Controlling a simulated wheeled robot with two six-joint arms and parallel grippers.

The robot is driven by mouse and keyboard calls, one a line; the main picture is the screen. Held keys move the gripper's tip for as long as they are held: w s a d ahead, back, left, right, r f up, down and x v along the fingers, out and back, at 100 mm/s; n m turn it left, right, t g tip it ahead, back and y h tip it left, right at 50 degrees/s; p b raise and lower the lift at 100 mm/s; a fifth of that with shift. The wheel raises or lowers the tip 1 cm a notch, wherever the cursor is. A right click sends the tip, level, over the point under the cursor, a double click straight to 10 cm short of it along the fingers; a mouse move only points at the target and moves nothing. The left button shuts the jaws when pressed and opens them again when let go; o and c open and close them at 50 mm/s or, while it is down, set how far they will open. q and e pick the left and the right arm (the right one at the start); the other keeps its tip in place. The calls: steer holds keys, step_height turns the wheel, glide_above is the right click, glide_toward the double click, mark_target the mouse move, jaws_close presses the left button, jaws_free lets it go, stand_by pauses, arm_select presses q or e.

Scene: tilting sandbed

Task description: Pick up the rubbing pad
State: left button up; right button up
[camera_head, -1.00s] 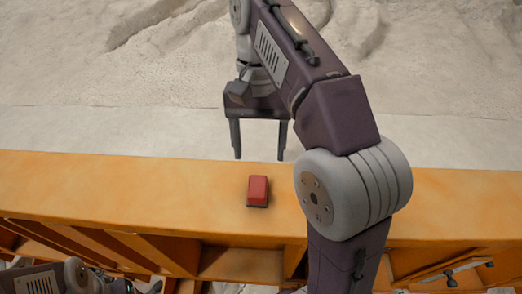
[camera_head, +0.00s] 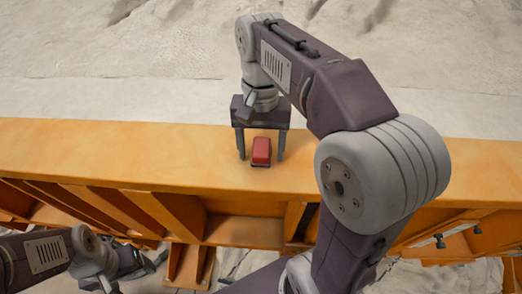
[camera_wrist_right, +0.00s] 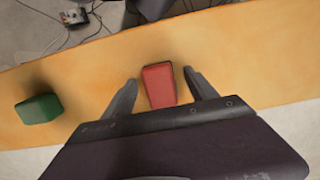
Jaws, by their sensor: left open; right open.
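The red block (camera_head: 261,151), which I take for the rubbing pad, lies on the orange ledge with a dark underside. It also shows in the right wrist view (camera_wrist_right: 159,86). My right gripper (camera_head: 262,158) is open, with one finger on each side of the red block. In the right wrist view gaps show between the block and both fingers, so it is not gripped. My left gripper (camera_head: 150,264) is low at the left, below the ledge and away from the block; its fingers are small and dark.
The orange ledge (camera_head: 80,150) runs across the view, with pale sand (camera_head: 110,60) behind it. A green block (camera_wrist_right: 38,109) stands on the ledge to the left in the right wrist view. Cables and a small box (camera_wrist_right: 74,15) lie on the floor beyond the ledge.

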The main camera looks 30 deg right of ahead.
mark_target(261, 144)
steer(key=shift+s+a, duration=0.15)
steer(key=shift+s, duration=0.1)
steer(key=shift+w+d+f, duration=0.15)
steer(key=shift+w+d, duration=0.25)
steer(key=shift+w, duration=0.25)
steer(key=c, duration=1.4)
steer(key=shift+s+a, duration=0.2)
steer(key=shift+s, duration=0.1)
jaws_close()
steer(key=shift+w+d+r, duration=0.1)
steer(key=shift+w+r, duration=0.05)
steer(key=shift+r, duration=0.45)
step_height(261, 144, up, 2)
steer(key=shift+w+r, duration=0.15)
steer(key=shift+r, duration=0.1)
steer(key=s+d+r, duration=0.5)
steer(key=s+r, duration=0.2)
steer(key=s, duration=0.4)
steer(key=shift+r+p, duration=0.25)
steer(key=shift+p, duration=0.15)
steer(key=shift+w+d, duration=0.1)
steer(key=shift+w, duration=0.05)
